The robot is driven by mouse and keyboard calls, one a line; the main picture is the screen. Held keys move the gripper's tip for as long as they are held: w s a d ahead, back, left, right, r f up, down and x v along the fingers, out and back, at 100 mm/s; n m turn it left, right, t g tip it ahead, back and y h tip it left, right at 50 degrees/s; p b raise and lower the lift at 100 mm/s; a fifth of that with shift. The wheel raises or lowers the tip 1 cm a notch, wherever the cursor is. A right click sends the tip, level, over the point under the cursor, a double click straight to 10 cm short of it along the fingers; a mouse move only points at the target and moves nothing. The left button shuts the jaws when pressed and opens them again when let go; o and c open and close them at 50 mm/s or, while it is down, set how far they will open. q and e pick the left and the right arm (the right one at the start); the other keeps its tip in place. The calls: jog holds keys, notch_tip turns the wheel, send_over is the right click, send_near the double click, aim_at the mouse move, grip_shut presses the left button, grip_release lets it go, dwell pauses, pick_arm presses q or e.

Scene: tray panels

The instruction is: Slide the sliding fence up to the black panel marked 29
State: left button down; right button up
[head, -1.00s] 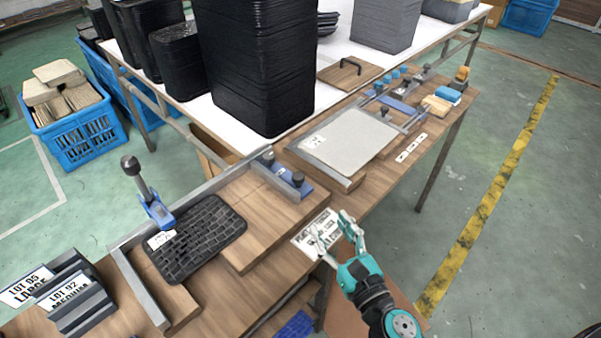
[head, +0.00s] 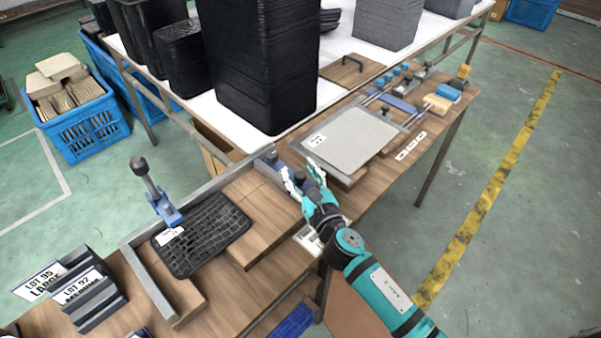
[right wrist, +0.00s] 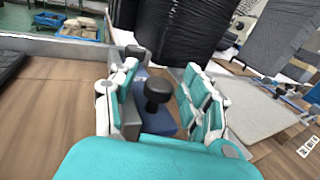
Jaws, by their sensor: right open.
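The sliding fence is a blue block (head: 266,164) with dark knobs, on the metal rail at the right end of the wooden board. My right gripper (head: 302,174) is open over the fence's near end. In the right wrist view the fence's black knob (right wrist: 158,88) stands between the open fingers (right wrist: 158,75), with the blue body (right wrist: 160,122) below. I cannot tell whether either finger touches it. The black ribbed panel (head: 205,236) lies at the board's left part, with a white label whose number is too small to read. Bare wood separates panel and fence. My left gripper is not in view.
A blue clamp with a dark handle (head: 145,168) stands at the panel's far left corner. A grey panel (head: 352,140) lies in a second fixture to the right. Label holders (head: 85,292) stand front left. Tall black stacks (head: 258,60) rise behind the rail.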

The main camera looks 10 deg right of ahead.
jog(key=shift+c, duration=0.3)
jog(key=c, duration=0.9)
grip_shut()
jog(key=shift+w+a+f, duration=0.1)
jog(key=shift+f, duration=0.05)
